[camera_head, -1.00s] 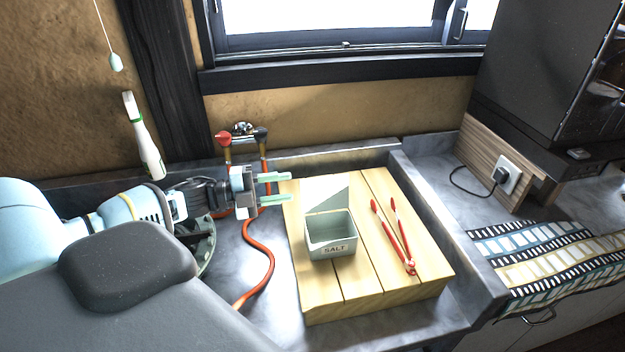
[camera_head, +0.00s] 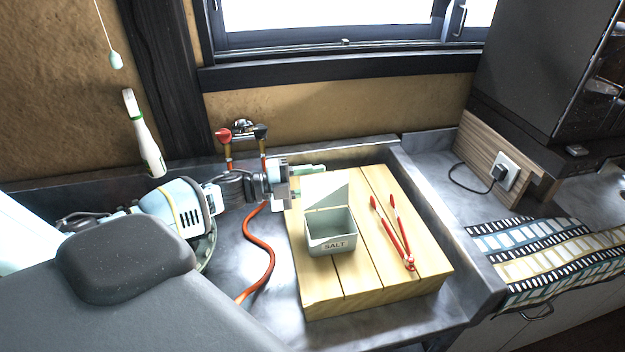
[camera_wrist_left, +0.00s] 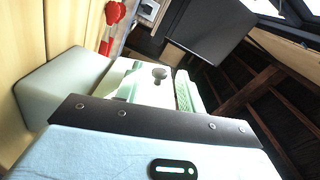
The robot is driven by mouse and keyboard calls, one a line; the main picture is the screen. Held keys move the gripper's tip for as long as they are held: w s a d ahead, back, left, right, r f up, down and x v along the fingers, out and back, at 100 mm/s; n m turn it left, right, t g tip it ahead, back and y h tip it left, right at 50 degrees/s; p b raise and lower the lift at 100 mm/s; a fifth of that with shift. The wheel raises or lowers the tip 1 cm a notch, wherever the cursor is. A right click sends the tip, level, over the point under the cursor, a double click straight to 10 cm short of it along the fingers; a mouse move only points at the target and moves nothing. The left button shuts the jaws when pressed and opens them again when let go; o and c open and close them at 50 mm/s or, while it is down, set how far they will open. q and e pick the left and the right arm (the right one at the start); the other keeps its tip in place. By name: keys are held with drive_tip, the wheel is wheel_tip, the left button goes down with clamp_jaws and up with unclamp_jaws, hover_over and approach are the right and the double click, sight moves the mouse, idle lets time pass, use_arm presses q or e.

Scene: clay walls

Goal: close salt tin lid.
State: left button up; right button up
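The salt tin (camera_head: 331,239) is a pale grey-green open box marked SALT, standing on a slatted wooden board. Its lid (camera_head: 326,192) stands raised at the back edge. My left gripper (camera_head: 318,169) is behind and left of the lid, with its fingers pointing right. One finger shows clear above the lid; the other is largely hidden. In the left wrist view, the gripper fingers (camera_wrist_left: 165,88) look apart with nothing held. My right gripper is out of view.
Red tongs (camera_head: 395,235) lie on the board (camera_head: 365,283) right of the tin. A tap with red and dark handles (camera_head: 241,132) and an orange hose (camera_head: 262,252) are at the left. A raised counter edge (camera_head: 440,220) runs along the right.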

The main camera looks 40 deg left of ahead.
use_arm(q)
clamp_jaws()
idle(0.3)
drive_tip(key=shift+a, duration=0.1)
